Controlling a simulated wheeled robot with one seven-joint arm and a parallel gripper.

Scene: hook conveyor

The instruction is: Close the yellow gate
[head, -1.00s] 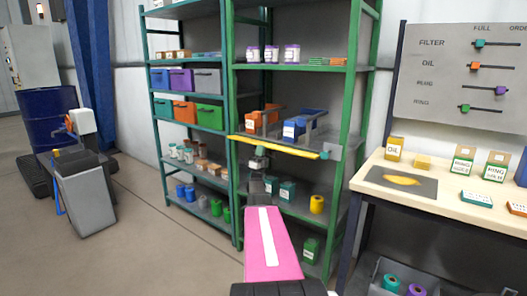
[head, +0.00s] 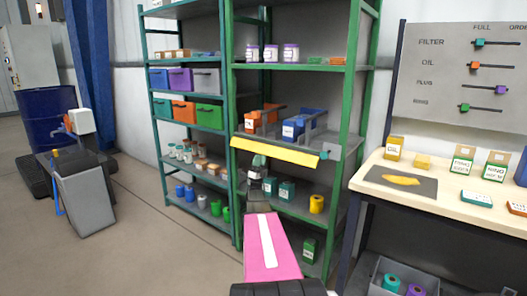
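The yellow gate (head: 275,151) is a long bar across the front of the middle level of the green shelf rack. Its broad yellow face shows, and its right end meets a grey bracket with a teal knob (head: 324,155). My gripper (head: 258,161) is at the end of my pink arm, just below the left half of the gate. It seems close to or touching the gate's lower edge; I cannot tell which. The fingers are too small to show whether they are open or shut.
Behind the gate, orange (head: 262,120) and blue (head: 304,124) bins stand on the shelf. Teal boxes (head: 286,189) and a yellow roll (head: 317,204) sit on the level below. A workbench (head: 455,205) stands at right; the floor at left is open.

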